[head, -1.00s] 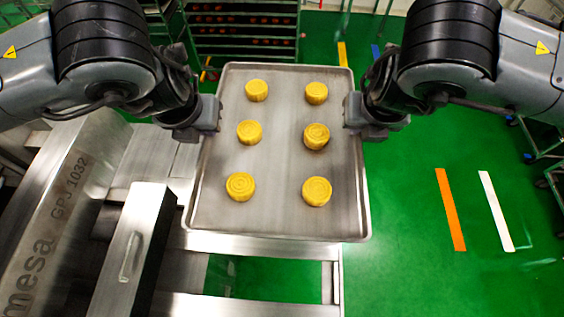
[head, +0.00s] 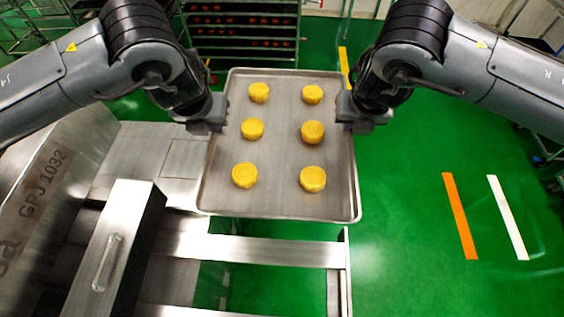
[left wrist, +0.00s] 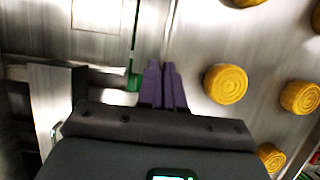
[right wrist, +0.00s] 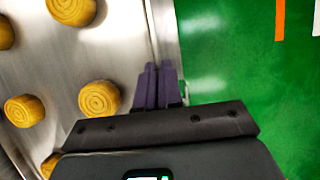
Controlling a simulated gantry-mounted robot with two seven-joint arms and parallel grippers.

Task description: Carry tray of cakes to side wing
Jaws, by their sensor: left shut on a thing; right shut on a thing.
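The metal tray (head: 285,203) holds several round yellow cakes (head: 312,132) in two columns, and all of them stand on it. My left gripper (head: 222,118) is shut on the tray's left rim. My right gripper (head: 345,112) is shut on its right rim. In the left wrist view the purple fingers (left wrist: 162,85) pinch the rim, with cakes to their right. In the right wrist view the fingers (right wrist: 157,85) pinch the rim (right wrist: 163,30), with cakes to their left and green floor to their right. The rim between the fingers is hidden.
The steel machine (head: 45,190) marked GPJ 1032 stands at left. A metal frame with crossbars (head: 260,250) lies below the tray's near edge. A rack with trays (head: 245,30) stands at the back. Open green floor (head: 420,210) with orange and white stripes lies at right.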

